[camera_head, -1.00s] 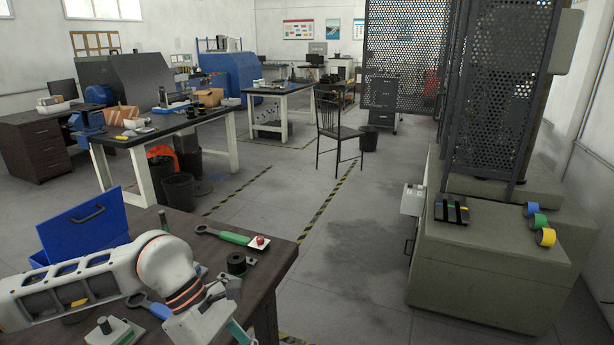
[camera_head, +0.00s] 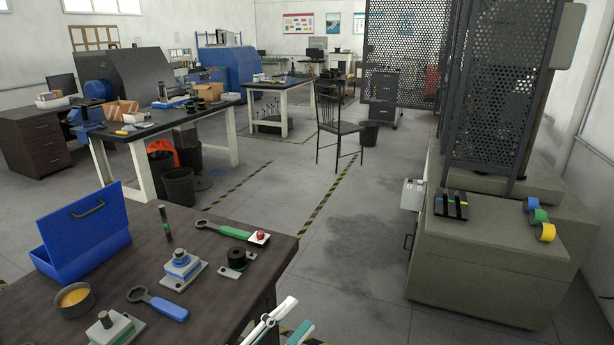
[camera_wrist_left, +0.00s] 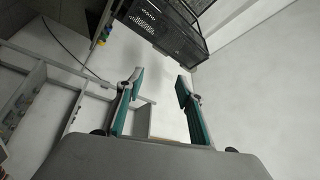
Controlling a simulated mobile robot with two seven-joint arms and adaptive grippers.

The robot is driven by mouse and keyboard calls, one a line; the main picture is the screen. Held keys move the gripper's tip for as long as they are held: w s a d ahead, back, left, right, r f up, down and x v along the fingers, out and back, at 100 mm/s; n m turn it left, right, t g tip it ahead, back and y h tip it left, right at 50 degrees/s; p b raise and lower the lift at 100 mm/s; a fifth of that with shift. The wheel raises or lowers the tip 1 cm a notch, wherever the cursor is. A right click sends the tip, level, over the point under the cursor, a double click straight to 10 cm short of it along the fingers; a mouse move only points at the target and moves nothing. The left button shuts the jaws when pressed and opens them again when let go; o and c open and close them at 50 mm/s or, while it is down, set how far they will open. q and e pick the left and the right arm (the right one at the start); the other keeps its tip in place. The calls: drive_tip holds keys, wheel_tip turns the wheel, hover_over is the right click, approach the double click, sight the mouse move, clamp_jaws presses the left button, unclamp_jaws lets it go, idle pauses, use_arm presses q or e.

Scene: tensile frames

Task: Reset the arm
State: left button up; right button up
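My left gripper (camera_head: 289,318) shows only in part at the bottom edge of the head view, just off the near corner of the dark workbench (camera_head: 225,312). Its white and teal fingers stick up into the picture. In the left wrist view the two teal-lined fingers of the left gripper (camera_wrist_left: 160,83) stand well apart with nothing between them, so it is open and empty. The rest of the left arm is out of the head view. My right gripper shows in neither view.
On the bench are a blue box (camera_head: 85,238), a blue-topped fixture (camera_head: 181,266), a green-handled wrench (camera_head: 228,231), a blue-handled wrench (camera_head: 160,303), a bowl (camera_head: 75,299) and a black round part (camera_head: 237,258). A testing machine (camera_head: 490,262) stands right, across open floor.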

use_arm(q)
drive_tip(key=s+a+f+n+y, duration=0.1)
drive_tip(key=a+f+n+y, duration=0.35)
drive_tip(key=f, duration=0.25)
drive_tip(key=s+a+f+n+y, duration=0.1)
drive_tip(key=a+f+n+y, duration=0.25)
drive_tip(key=f+n, duration=0.3)
drive_tip(key=s+a+f+n+g+y, duration=0.2)
drive_tip(key=s+a+f+n, duration=0.1)
drive_tip(key=s+f, duration=0.3)
drive_tip(key=s+a+f+n+g+y, duration=0.2)
drive_tip(key=s+a+f, duration=0.4)
drive_tip(key=f, duration=0.4)
drive_tip(key=shift+a+f+n, duration=0.15)
drive_tip(key=shift+a+n, duration=0.05)
drive_tip(key=shift+n, duration=0.6)
